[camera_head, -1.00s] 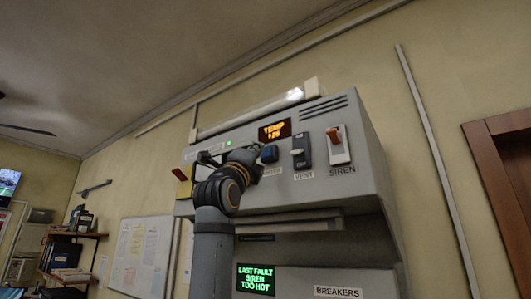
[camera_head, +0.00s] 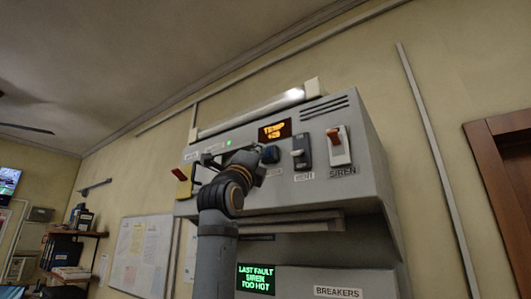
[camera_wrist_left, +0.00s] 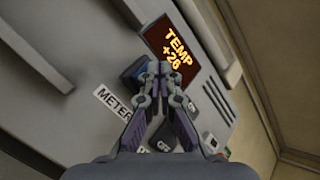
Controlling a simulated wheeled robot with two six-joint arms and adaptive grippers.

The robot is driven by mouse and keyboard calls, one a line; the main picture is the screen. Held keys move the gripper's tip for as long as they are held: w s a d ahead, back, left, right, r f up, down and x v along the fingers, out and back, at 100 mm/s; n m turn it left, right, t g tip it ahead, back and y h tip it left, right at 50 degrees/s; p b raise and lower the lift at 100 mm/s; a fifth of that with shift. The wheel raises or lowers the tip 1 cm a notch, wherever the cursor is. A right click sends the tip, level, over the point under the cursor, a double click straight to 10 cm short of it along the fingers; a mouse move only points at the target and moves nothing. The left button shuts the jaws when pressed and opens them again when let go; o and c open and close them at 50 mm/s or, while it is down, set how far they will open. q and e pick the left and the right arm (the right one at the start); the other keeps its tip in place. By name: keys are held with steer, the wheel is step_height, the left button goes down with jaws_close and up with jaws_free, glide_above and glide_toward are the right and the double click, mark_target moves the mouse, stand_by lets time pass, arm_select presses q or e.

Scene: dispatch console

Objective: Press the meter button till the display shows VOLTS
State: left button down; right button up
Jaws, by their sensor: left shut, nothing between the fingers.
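The meter button (camera_head: 270,154) is a dark blue square push button on the grey console, above a METER label (camera_wrist_left: 113,104). The display (camera_head: 274,131) above it reads TEMP and a number in orange. In the left wrist view the display (camera_wrist_left: 172,50) reads TEMP +26. My left gripper (camera_head: 258,161) is at the button's left in the head view, partly hidden by its own wrist. In the left wrist view its shut, empty fingertips (camera_wrist_left: 155,69) overlap the right part of the blue button (camera_wrist_left: 132,75). I cannot tell whether they touch it. My right gripper is not in view.
A VENT switch (camera_head: 301,152) and a red-and-white SIREN switch (camera_head: 338,147) sit right of the button. A yellow-and-red part (camera_head: 184,181) is at the console's left end. A lower green screen (camera_head: 256,279) reads LAST FAULT SIREN TOO HOT.

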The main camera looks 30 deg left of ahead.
arm_select(q)
steer(key=shift+w+p, duration=0.4)
stand_by(0.3)
steer(key=shift+s, duration=0.2)
steer(key=shift+s+b, duration=0.35)
steer(key=shift+s, duration=0.15)
steer(key=shift+s, duration=0.1)
steer(key=s+b, duration=0.1)
steer(key=s, duration=0.4)
steer(key=shift+a+b, duration=0.2)
steer(key=shift+b, duration=0.2)
steer(key=shift+w, duration=0.1)
